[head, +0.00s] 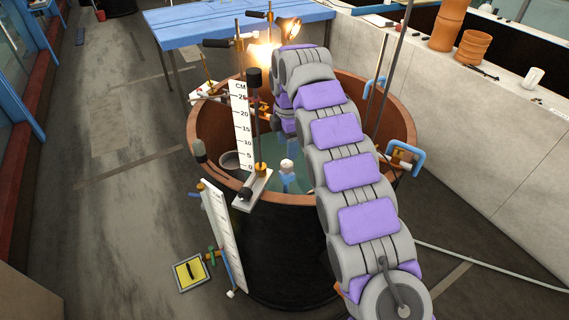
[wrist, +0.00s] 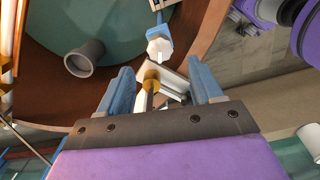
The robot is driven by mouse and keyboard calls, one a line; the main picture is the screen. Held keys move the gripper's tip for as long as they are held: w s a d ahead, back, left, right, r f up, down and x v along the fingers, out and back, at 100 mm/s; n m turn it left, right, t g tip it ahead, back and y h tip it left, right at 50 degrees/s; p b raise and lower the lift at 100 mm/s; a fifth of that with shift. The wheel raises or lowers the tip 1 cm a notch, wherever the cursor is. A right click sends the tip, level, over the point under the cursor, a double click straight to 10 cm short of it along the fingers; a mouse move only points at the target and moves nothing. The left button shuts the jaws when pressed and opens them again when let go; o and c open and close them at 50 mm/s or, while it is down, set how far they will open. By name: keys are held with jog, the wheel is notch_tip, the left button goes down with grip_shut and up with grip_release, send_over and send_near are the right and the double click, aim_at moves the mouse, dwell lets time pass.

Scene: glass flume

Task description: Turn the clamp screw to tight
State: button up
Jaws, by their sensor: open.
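My gripper (wrist: 161,76) is open in the wrist view, its two blue fingers spread apart. Between them, seen beyond or at their tips, are a round brass screw head (wrist: 151,79) and a pale metal block (wrist: 174,78). I cannot tell whether the fingers touch either one, or how far the screw is turned.
A blue fitting with a white top (wrist: 159,48) and a grey cup (wrist: 84,58) are in the tub. Another brass clamp with a blue handle (head: 405,157) is on the right rim. A blue table (head: 190,35) stands behind; the floor at left is mostly clear.

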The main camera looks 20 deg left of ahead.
aim_at(287, 163)
jog(key=shift+f+b, duration=0.4)
jog(key=shift+f, duration=2.9)
